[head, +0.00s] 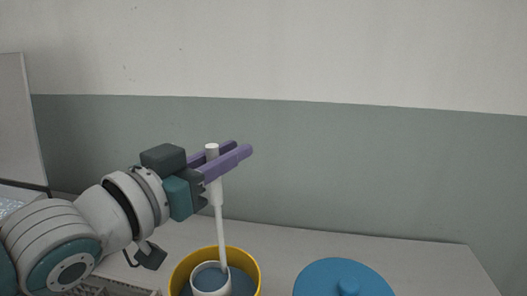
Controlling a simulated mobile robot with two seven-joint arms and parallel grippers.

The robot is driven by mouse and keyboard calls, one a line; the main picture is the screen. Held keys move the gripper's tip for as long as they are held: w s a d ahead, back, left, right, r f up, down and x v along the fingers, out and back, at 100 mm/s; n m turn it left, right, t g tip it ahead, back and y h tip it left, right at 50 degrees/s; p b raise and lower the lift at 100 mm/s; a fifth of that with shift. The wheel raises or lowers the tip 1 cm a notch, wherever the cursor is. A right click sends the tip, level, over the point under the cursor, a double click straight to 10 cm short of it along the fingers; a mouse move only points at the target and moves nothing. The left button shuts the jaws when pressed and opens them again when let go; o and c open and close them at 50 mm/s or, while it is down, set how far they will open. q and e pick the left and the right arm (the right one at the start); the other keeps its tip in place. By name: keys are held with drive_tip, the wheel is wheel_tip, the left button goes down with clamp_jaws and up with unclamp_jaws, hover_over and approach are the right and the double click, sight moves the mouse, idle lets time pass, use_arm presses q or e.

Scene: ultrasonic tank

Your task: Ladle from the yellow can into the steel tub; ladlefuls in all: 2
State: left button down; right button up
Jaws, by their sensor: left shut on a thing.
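My left gripper (225,162) is shut on the white handle of the ladle (220,225), near its top. The ladle stands nearly upright, and its white cup is at the yellow can's mouth, overlapping the opening. The yellow can (256,270) is at the bottom of the view, its lower part cut off, with a dark blue-grey surface inside. The ladle's cup shows a similar blue-grey surface inside. I cannot tell how deep the cup sits. I cannot make out the steel tub for certain. My right gripper is not in view.
A blue round lid with a knob (345,278) lies right of the can. A grey basket-like thing (115,287) is partly hidden below my left arm. A pale panel (20,120) stands at the far left. The grey tabletop (420,262) is clear at the right, before the wall.

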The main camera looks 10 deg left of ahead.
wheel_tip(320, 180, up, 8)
drive_tip(key=p, duration=0.7)
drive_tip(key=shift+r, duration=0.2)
